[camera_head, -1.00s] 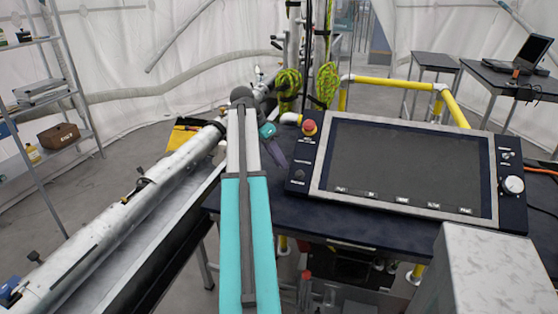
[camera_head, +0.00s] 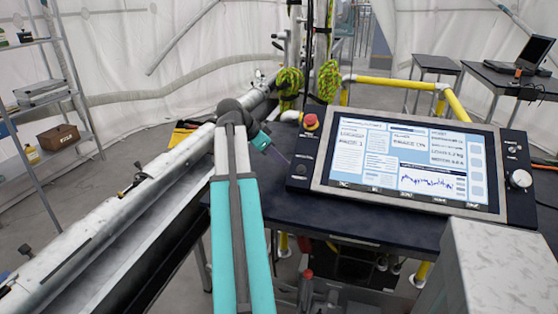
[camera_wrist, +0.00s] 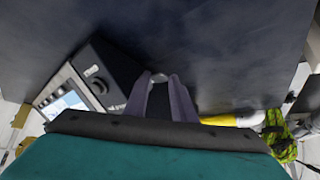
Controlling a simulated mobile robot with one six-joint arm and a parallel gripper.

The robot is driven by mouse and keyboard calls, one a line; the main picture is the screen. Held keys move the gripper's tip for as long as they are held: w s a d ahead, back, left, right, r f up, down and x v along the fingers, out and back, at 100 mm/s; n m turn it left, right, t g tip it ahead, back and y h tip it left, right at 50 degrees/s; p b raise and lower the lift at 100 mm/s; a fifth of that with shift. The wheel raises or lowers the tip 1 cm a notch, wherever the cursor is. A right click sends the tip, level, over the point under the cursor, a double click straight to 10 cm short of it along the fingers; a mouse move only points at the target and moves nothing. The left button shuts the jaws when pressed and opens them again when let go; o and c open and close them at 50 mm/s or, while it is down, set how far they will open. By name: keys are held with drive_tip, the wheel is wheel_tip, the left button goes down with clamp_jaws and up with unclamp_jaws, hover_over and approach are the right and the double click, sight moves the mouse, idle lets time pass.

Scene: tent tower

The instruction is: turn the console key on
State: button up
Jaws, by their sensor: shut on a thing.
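The console (camera_head: 325,195) stands on a dark table at the right in the head view, its screen (camera_head: 410,165) lit with text panels and a blue graph. Its left panel carries a red button (camera_head: 310,122) and a small dark round control (camera_head: 302,170). My gripper (camera_head: 287,160) is at the left edge of that panel, its fingers seen nearly edge-on. In the wrist view my gripper (camera_wrist: 160,82) has its purple fingers close together on a small light-grey piece (camera_wrist: 160,77), seemingly the key. Whether the key sits in the console is hard to see. The console corner (camera_wrist: 110,75) is just left.
A dark table top (camera_head: 370,226) extends in front of the console. A long white tube (camera_head: 120,200) lies to the left. A grey block (camera_head: 500,265) stands at the front right. Yellow rails (camera_head: 445,105) run behind the console.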

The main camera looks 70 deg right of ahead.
drive_tip(key=shift+r, duration=0.1)
drive_tip(key=o, duration=0.7)
drive_tip(key=shift+o, duration=0.2)
drive_tip(key=shift+w, duration=0.1)
drive_tip(key=b+v, duration=0.1)
drive_tip(key=v, duration=1.2)
drive_tip(key=shift+a+r, duration=0.25)
drive_tip(key=shift+r, duration=0.05)
